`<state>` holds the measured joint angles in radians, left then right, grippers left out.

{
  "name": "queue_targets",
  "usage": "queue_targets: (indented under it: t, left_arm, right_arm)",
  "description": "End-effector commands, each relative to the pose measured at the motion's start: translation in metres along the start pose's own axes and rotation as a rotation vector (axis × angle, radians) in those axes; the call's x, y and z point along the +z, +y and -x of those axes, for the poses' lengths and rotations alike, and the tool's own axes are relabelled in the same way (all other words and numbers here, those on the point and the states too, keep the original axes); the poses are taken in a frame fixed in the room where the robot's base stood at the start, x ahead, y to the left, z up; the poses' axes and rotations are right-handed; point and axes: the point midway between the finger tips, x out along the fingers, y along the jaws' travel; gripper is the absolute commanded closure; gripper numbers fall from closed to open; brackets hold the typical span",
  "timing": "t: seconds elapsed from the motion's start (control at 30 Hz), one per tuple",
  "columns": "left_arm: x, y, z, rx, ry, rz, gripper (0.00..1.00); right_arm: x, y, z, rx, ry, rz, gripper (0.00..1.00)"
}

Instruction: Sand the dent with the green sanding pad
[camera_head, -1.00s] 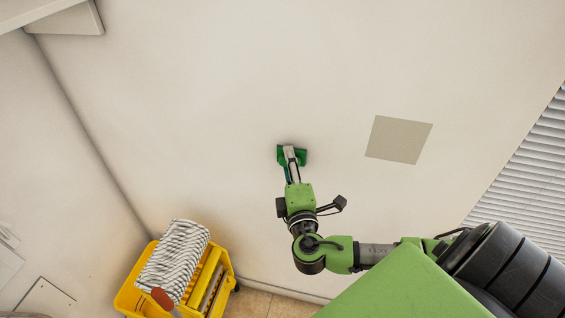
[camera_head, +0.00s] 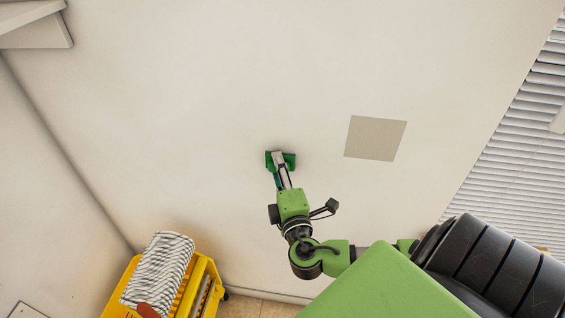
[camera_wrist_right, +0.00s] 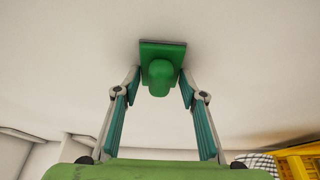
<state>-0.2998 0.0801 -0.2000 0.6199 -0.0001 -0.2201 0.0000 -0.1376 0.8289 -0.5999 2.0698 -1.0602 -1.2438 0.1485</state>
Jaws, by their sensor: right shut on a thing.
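The green sanding pad (camera_head: 280,161) is up against the pale wall, with its flat plate toward the wall. It also shows in the right wrist view (camera_wrist_right: 162,50), its rounded handle pointing back at me. My right gripper (camera_head: 281,163) is shut on this handle, one finger on each side in the wrist view (camera_wrist_right: 160,80). Whether the plate touches the wall fully I cannot tell. No dent shows; the wall behind the pad is hidden. My left gripper is not in view.
A beige square (camera_head: 376,138) is on the wall right of the pad. Blinds (camera_head: 520,140) are at the right. The wall around the pad is clear.

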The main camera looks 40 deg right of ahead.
Motion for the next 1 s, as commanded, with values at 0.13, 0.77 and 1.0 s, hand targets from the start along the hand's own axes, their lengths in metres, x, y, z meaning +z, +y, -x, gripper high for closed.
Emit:
queue_targets:
  t: [0.13,0.77,1.0]
  left_arm:
    - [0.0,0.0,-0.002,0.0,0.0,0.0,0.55]
    - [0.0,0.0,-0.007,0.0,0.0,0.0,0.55]
    - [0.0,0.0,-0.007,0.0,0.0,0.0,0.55]
  right_arm:
    - [-0.011,0.0,-0.004,0.001,-0.002,-0.003,0.86]
    - [-0.042,0.0,-0.02,0.0,-0.001,-0.002,0.86]
    - [-0.043,0.001,-0.021,0.001,-0.002,0.0,0.86]
